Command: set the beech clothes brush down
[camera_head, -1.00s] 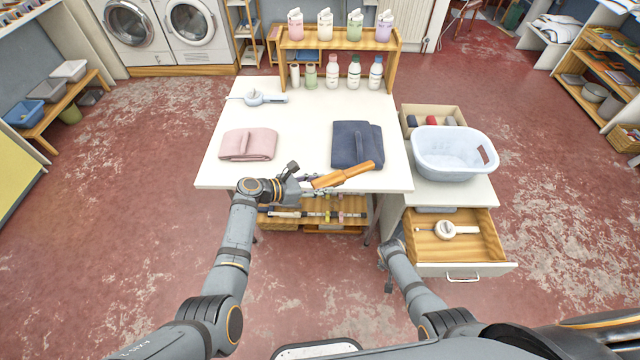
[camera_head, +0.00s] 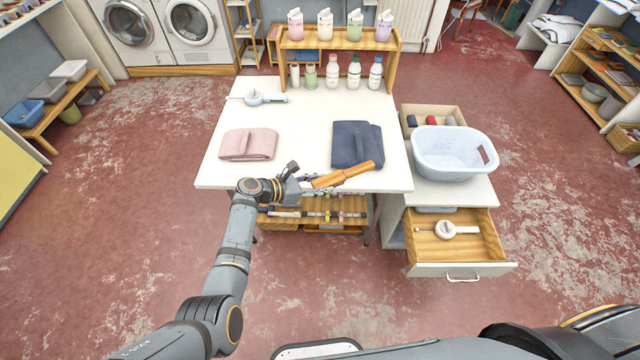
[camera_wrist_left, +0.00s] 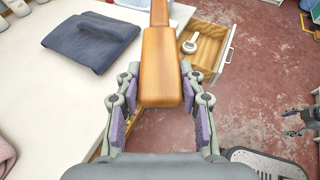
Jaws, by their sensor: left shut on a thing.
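The beech clothes brush (camera_head: 330,181) is a warm brown wooden piece. It is held over the table's front edge, near the navy folded cloth (camera_head: 357,143). My left gripper (camera_head: 306,184) is shut on its near block end. In the left wrist view the brush (camera_wrist_left: 161,60) sits between the two fingers, its narrower part pointing away from me. Its underside and any bristles are hidden. The white table (camera_head: 290,125) lies beneath and beyond. My right gripper (camera_wrist_left: 293,122) shows only at the right edge of the left wrist view, its fingers apart and empty.
A pink folded cloth (camera_head: 248,144) and a pale blue-white device (camera_head: 256,98) lie on the table. A bottle rack (camera_head: 338,50) stands at the back. Right are a light blue basket (camera_head: 450,155) and an open drawer (camera_head: 462,268). The table's middle is clear.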

